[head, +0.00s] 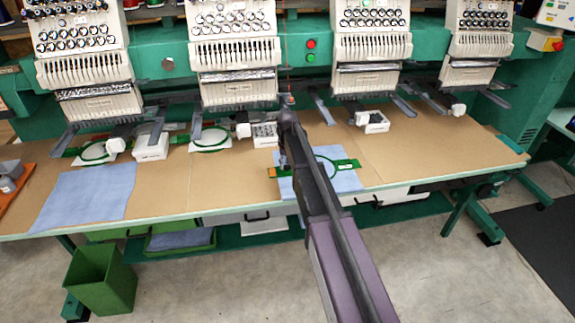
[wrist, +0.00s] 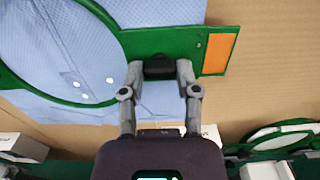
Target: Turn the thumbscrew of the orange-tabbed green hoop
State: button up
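The dark thumbscrew (wrist: 159,67) sits at the edge of the green bracket (wrist: 180,43), between ring and tab. My gripper (wrist: 160,70) has one grey finger on each side of the thumbscrew and looks closed on it. In the head view my arm hides part of the hoop, and the fingertips (head: 284,161) are small.
Embroidery heads (head: 233,50) stand along the table's back. Other green hoops (head: 210,139) and white boxes (head: 151,145) lie to the left. A blue cloth (head: 85,195) covers the table's left. A green bin (head: 101,279) stands on the floor. The table's right (head: 440,145) is mostly clear.

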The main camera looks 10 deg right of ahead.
aim_at(287, 166)
jog(key=o, duration=0.4)
jog(key=shift+o, duration=0.2)
jog(key=shift+n, duration=0.4)
jog(key=n, duration=1.1)
jog(key=shift+r+n+p, duration=0.3)
jog(key=shift+p, duration=0.1)
notch_tip(287, 166, up, 14)
jog(key=p, duration=1.4)
jog(key=s+f+m+b, duration=0.3)
jog(key=s+m, duration=0.1)
jog(key=s, duration=0.5)
jog(key=s+f+m+b, duration=0.3)
jog(key=s+m, duration=0.1)
jog(key=s, duration=0.6)
jog(key=s+f+m+b, duration=0.3)
jog(key=s, duration=0.7)
jog(key=shift+s+m, duration=0.25)
jog(key=shift+m, duration=0.15)
